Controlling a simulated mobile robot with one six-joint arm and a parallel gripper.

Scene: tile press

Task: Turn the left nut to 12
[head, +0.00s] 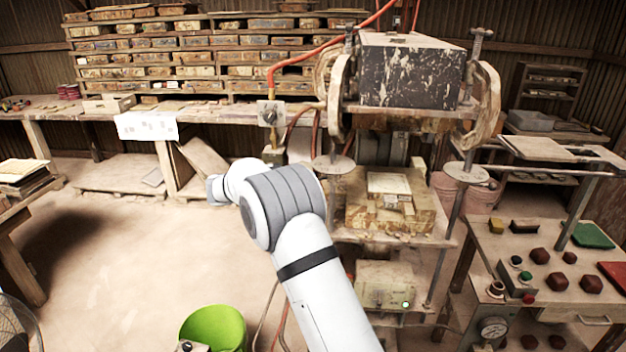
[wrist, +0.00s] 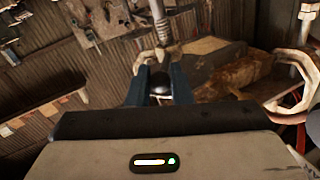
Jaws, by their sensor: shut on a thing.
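In the wrist view, my gripper (wrist: 159,90) has its two blue fingers on either side of a dark rounded part. A tan, hooked, pronged piece, which looks like the left nut (wrist: 156,57), sits at the fingertips at the foot of a threaded rod (wrist: 164,22). The fingers are shut on it, and its lower part is partly hidden between them. No number or scale is readable on it. In the head view, the press's left rod carries a pale disc (head: 331,165).
The press (head: 412,70) has a dark, chipped block on top and curved tan side arms. A control table (head: 540,265) with red knobs stands at the right. A green bucket (head: 213,328) is on the floor. The floor at left is mostly clear. A bench lines the back.

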